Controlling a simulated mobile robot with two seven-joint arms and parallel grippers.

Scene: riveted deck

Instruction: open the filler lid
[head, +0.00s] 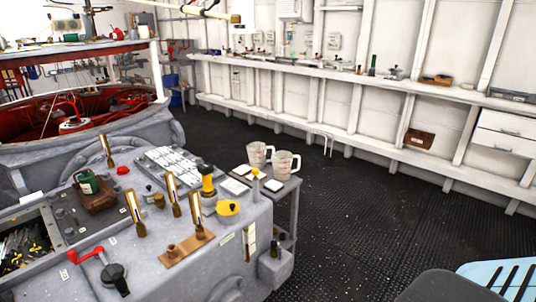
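A grey machine console (190,265) fills the lower left of the head view. A low yellow cap with a dark knob (228,208) sits near its right edge and looks closed. A taller yellow and black fitting (207,182) stands just behind it. I cannot tell for certain which of these is the filler lid. Neither of my grippers is in view.
Two clear measuring jugs (286,165) stand on a small side table. Dark deck floor (350,215) is open to the right. A light blue slatted thing (505,278) is at lower right.

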